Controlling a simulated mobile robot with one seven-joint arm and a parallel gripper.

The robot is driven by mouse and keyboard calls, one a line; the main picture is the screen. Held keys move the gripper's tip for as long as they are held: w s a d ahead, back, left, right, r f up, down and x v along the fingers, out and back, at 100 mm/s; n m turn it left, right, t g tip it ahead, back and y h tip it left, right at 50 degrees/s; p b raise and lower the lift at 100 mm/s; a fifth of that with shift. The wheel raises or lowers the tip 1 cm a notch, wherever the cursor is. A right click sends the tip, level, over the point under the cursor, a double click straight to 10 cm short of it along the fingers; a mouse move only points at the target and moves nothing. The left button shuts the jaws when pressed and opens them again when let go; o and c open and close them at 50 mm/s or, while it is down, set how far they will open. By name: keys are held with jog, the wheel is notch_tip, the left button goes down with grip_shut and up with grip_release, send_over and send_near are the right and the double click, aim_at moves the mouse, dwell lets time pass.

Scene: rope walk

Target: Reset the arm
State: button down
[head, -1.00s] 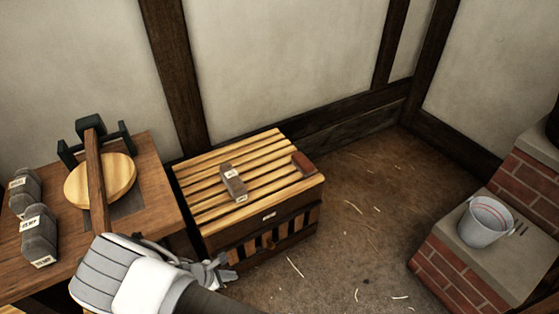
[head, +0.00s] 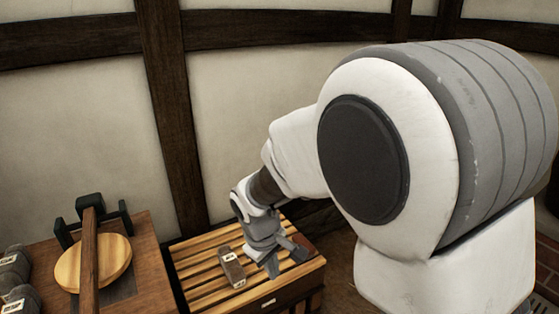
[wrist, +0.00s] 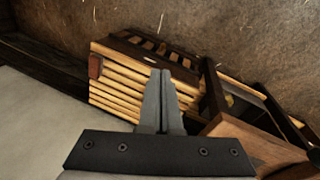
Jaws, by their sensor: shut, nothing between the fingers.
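A labelled grey-brown block (head: 231,268) lies on the slats just left of the gripper in the head view. A reddish-brown block (head: 300,244) is at the crate's right end, partly behind the gripper; the wrist view shows it at the crate's edge (wrist: 95,66).
A wooden table (head: 146,262) at left holds a round wooden disc (head: 72,264) behind an upright bar, a dark stand (head: 89,203) and grey labelled weights (head: 14,268). A plaster wall with dark beams (head: 170,110) stands behind. My arm hides much of the right side.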

jog(key=s+d+r+m+t+y, duration=0.1)
jog(key=s+d+r+m, duration=0.45)
jog(key=d+r, duration=0.45)
jog(key=s+d+r+m+t, duration=0.1)
jog(key=s+d+r+m, duration=0.15)
jog(key=s, duration=0.35)
jog(key=s+d+r+m+t, duration=0.1)
jog(key=s+d+r+t, duration=0.15)
jog(key=s, duration=0.25)
notch_tip(320, 180, up, 24)
jog(key=g+p, duration=0.1)
jog(key=p, duration=2.2)
jog(key=shift+d, duration=0.25)
jog(key=shift+a+f, duration=0.1)
jog(key=shift+a, duration=0.05)
